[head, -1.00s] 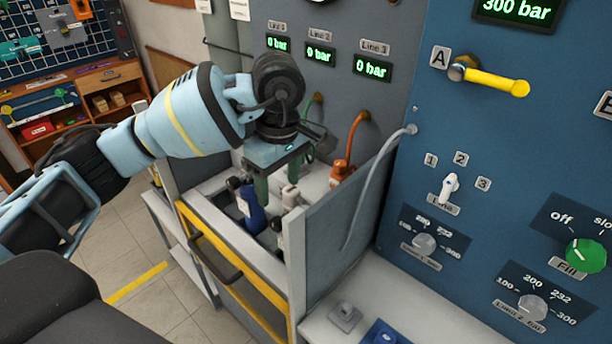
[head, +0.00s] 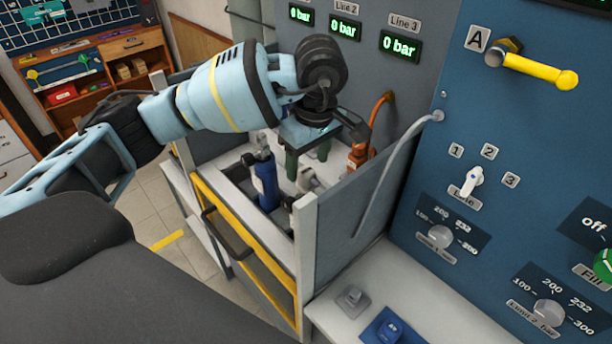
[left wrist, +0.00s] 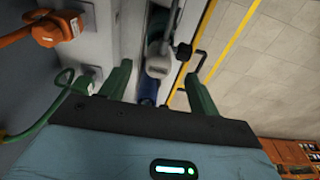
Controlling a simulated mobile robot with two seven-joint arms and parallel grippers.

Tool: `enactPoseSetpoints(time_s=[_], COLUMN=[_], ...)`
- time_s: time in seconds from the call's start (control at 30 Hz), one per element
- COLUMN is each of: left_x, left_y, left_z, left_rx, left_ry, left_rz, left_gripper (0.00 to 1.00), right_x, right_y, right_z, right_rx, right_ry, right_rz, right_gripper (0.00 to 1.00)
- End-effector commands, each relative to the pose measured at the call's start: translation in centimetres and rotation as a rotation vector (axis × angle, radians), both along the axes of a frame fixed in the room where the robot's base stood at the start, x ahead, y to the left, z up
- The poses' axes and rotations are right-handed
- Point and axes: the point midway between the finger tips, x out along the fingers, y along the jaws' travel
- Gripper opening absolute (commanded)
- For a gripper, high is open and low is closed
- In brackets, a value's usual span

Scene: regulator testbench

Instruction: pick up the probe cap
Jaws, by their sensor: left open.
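I cannot make out for certain which thing is the probe cap. My left gripper (head: 307,160) points down over the open bay, its two green fingers apart with nothing held between them. In the left wrist view its fingers (left wrist: 160,88) stand on either side of a pale grey fitting (left wrist: 158,65) and a dark blue part (left wrist: 148,90), which lie beyond the fingers. In the head view a blue cylinder (head: 266,185) stands in the bay left of the fingers, and a pale fitting (head: 306,180) shows just below them. My right gripper is out of view.
The bay has a grey side wall (head: 345,215) on the right and a yellow-framed front (head: 235,240). An orange fitting (head: 358,155) with a hose is close to the gripper's right. A grey block (head: 351,300) and blue block (head: 385,328) sit on the bench ledge.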

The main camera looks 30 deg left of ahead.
Motion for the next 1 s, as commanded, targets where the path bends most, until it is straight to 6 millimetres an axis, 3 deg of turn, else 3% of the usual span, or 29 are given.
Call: enactPoseSetpoints(time_s=[0.23,0.57,1.0], left_x=[0.2,0.3,0.3], left_y=[0.6,0.6,0.6], left_z=[-3.3,-4.0,-3.9], left_rx=[0.000,0.001,0.001], left_ry=[0.001,0.000,-0.001], left_rz=[0.001,0.001,0.001], left_gripper=[0.62,0.62,0.09], right_x=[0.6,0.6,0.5], right_y=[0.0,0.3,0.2], right_z=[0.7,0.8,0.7], right_rx=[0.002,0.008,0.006], right_ry=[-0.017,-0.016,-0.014], right_rz=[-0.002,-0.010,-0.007], right_gripper=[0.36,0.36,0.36])
